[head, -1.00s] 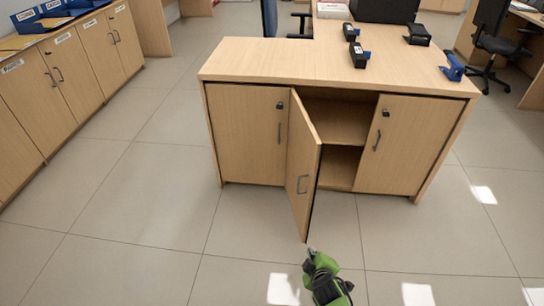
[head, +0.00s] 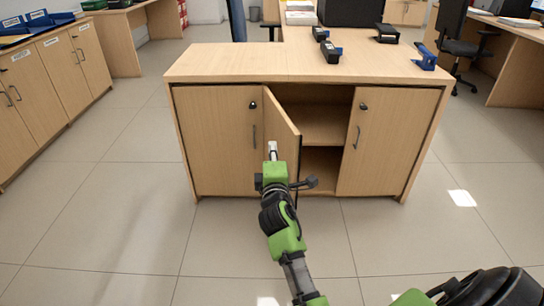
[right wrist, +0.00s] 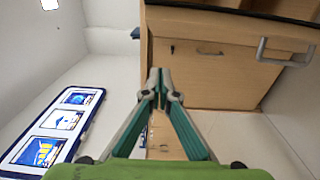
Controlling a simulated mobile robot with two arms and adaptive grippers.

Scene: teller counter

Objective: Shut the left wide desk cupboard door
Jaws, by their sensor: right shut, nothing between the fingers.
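The desk cupboard (head: 183,150) has a pale wood front, and its middle door (head: 286,125) stands open toward me. The door hides part of the dark shelf opening on its right. My right gripper (head: 272,150) is shut and empty, in front of the open door in the head view; whether it touches the door cannot be told. In the right wrist view, its fingertips (right wrist: 160,78) are together, and the open door (right wrist: 225,24) with a grey bar handle (right wrist: 288,50) shows at upper right. My left gripper is not in view.
A closed door (head: 222,145) is left of the opening and another closed door (head: 388,145) is right of it. Small devices stand on the desk top (head: 235,62). A row of cupboards (head: 60,90) lines the left. The tiled floor (head: 120,220) in front is clear.

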